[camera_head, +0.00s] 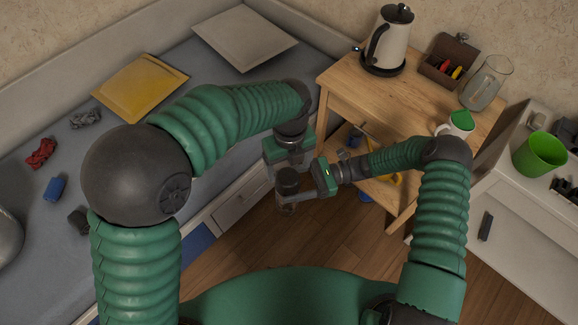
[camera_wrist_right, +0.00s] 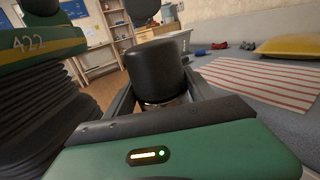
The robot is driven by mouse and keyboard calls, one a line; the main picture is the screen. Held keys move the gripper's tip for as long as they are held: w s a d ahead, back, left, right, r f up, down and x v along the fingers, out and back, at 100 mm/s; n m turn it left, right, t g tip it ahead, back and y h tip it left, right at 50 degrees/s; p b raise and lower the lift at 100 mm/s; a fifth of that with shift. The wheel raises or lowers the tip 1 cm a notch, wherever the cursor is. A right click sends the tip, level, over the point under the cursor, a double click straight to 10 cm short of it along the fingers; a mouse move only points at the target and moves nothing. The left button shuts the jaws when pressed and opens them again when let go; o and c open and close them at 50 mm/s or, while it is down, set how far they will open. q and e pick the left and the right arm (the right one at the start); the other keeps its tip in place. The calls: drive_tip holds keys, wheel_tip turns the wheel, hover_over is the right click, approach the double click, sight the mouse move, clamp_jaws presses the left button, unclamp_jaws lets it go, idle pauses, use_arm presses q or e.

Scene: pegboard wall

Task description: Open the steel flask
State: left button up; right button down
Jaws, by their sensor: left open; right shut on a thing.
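The flask stands roughly upright between the fingers of my right gripper (camera_head: 290,199). Its black cap (camera_head: 287,180) is on top; its body is mostly hidden by the fingers. In the right wrist view the black cap (camera_wrist_right: 155,70) fills the middle, with a thin shiny strip of the flask (camera_wrist_right: 165,102) under it. My right gripper is shut on the flask. My left gripper (camera_head: 287,166) is open just above and behind the cap, pointing down. Whether its fingers touch the cap cannot be told.
A wooden cart (camera_head: 400,105) at the right holds a kettle (camera_head: 391,40), a small box (camera_head: 449,60), a glass jar (camera_head: 487,82) and a mug (camera_head: 457,126). Floor below the grippers is clear.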

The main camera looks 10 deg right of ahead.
sight(288, 176)
use_arm(q)
wheel_tip(288, 176, down, 8)
drive_tip(key=shift+a+r, duration=0.1)
drive_tip(key=c, duration=1.5)
drive_tip(key=n, duration=0.3)
drive_tip(key=o, duration=1.6)
drive_tip(key=shift+c, duration=0.2)
drive_tip(key=shift+r, duration=0.15)
